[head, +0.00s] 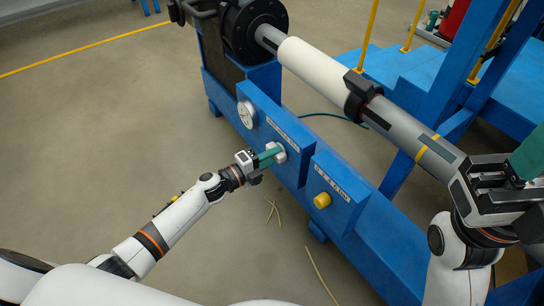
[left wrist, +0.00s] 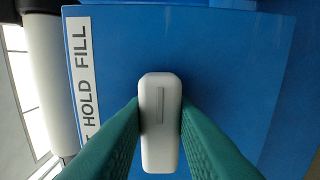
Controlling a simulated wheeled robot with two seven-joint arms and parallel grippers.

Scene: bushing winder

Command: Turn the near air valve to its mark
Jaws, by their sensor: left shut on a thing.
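The air valve's white, bar-shaped handle (left wrist: 161,125) stands on a blue panel (left wrist: 225,60). In the left wrist view its long side runs up the picture and a grey line is marked on it. The green fingers of my left gripper (left wrist: 160,130) are shut on it, one on each side. In the head view my left gripper (head: 267,157) reaches the white handle (head: 279,151) from the left. A white label (left wrist: 84,75) on the panel reads HOLD and FILL; its lower end is partly hidden. My right gripper (head: 520,165) is at the right edge, and its jaw gap does not show clearly.
A grey and white shaft (head: 315,68) runs above the panels. Thin pale strips (head: 320,275) lie on the open floor.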

